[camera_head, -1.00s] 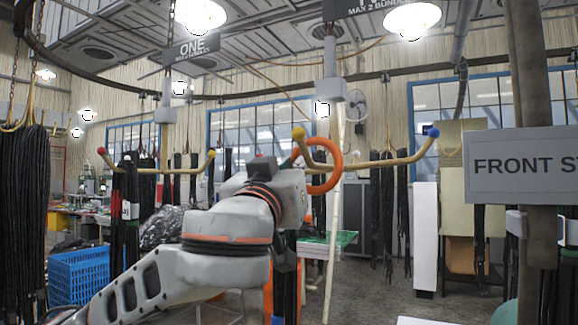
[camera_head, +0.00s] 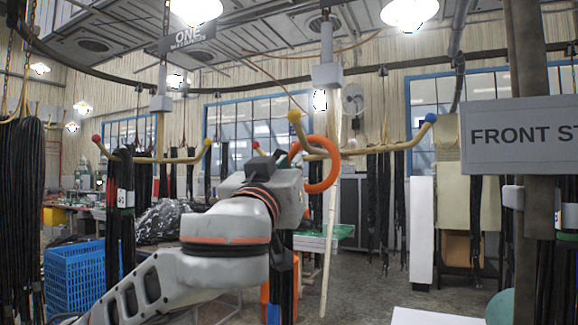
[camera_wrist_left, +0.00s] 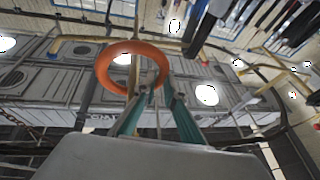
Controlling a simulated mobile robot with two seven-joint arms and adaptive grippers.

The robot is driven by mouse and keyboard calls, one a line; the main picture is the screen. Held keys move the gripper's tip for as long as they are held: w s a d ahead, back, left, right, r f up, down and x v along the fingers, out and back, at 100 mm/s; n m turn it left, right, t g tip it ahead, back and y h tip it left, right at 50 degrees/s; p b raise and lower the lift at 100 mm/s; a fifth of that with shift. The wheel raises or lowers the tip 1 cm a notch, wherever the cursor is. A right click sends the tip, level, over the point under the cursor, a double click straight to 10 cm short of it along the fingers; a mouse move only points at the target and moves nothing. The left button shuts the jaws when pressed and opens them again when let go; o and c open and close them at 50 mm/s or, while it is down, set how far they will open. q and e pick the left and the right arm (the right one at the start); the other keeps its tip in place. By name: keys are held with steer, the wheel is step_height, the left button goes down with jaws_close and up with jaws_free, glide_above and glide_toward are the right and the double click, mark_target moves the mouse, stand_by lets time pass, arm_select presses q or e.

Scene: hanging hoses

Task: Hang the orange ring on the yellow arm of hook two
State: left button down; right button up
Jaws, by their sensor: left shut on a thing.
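Hook two's pale post (camera_head: 326,75) carries a yellow-tipped arm (camera_head: 301,136) on its left and a blue-tipped arm (camera_head: 410,144) on its right. The orange ring (camera_head: 334,172) overlaps the yellow arm below its yellow tip; I cannot tell whether the arm passes through it. My left gripper (camera_head: 296,185) is just left of the ring, its fingers mostly hidden by my wrist. In the left wrist view, the teal-padded fingers (camera_wrist_left: 157,105) are shut on the ring's near edge, and the ring (camera_wrist_left: 105,62) stands beyond them, with a pale bar behind it. My right gripper is out of view.
Hook one (camera_head: 160,100) hangs at the left, with black hoses (camera_head: 121,215) on its red-tipped arm. A blue crate (camera_head: 78,280) stands below. A post with a grey sign (camera_head: 520,122) stands close on the right. Open floor shows at the right middle.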

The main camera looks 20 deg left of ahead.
arm_select(q)
steer(key=c, duration=2)
jaws_free()
steer(key=shift+s, duration=0.1)
